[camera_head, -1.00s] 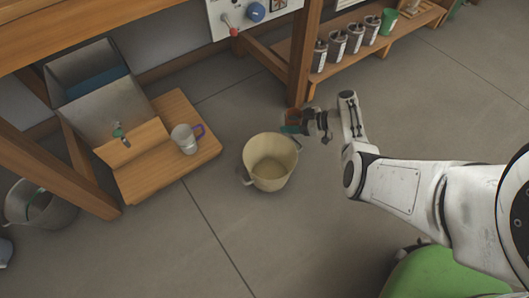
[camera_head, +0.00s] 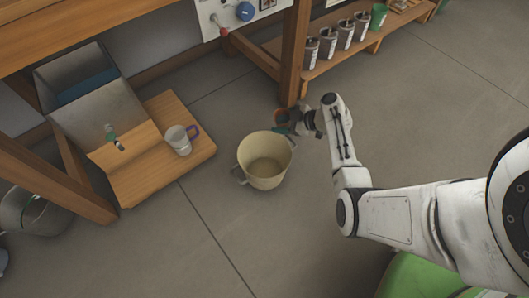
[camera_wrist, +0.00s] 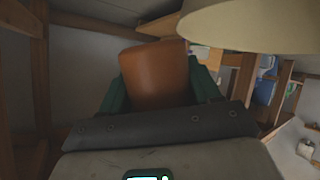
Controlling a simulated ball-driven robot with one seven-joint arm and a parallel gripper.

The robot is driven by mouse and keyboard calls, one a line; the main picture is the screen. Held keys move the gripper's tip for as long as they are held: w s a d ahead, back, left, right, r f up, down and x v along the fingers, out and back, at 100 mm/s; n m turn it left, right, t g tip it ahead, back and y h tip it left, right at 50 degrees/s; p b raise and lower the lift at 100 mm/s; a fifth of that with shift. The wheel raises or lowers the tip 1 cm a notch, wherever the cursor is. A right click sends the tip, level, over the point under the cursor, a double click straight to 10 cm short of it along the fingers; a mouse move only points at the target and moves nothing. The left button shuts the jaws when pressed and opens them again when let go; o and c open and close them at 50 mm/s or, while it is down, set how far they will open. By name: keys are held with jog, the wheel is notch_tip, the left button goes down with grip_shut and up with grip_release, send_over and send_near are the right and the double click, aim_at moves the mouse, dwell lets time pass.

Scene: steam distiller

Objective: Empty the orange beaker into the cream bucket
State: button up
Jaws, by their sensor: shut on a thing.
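My gripper (camera_head: 284,124) is shut on the orange beaker (camera_head: 280,116), just above the far right rim of the cream bucket (camera_head: 264,183). In the wrist view the orange beaker (camera_wrist: 155,76) sits between the green fingers, somewhat tilted. Its inside and contents cannot be seen. The cream bucket stands upright on the floor, and its visible inside looks empty. Part of a pale cream rounded surface, likely the bucket (camera_wrist: 262,28), fills the top right of the wrist view, close beside the beaker.
A wooden board (camera_head: 150,183) with a white mug (camera_head: 179,141) lies left of the bucket, beside a metal basin (camera_head: 100,110). A wooden post (camera_head: 293,60) stands just behind my gripper. Floor right of the bucket is clear.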

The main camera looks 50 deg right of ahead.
jog(key=shift+a+f+n+h, duration=0.35)
jog(key=shift+a+n+h, duration=0.25)
jog(key=shift+a, duration=0.05)
jog(key=shift+a+r+n+h+p, duration=0.4)
jog(key=shift+a+r+h+p, duration=0.15)
jog(key=shift+p, duration=0.4)
jog(key=shift+f+n+h, duration=0.35)
jog(key=shift+f+n, duration=0.05)
jog(key=shift+f, duration=0.1)
jog(key=shift+r+n+h+p, duration=0.3)
jog(key=shift+h+p, duration=0.1)
jog(key=shift+p, duration=0.15)
jog(key=shift+r+n+h+p, duration=0.4)
jog(key=shift+n+h+p, duration=0.15)
jog(key=shift+p, duration=0.4)
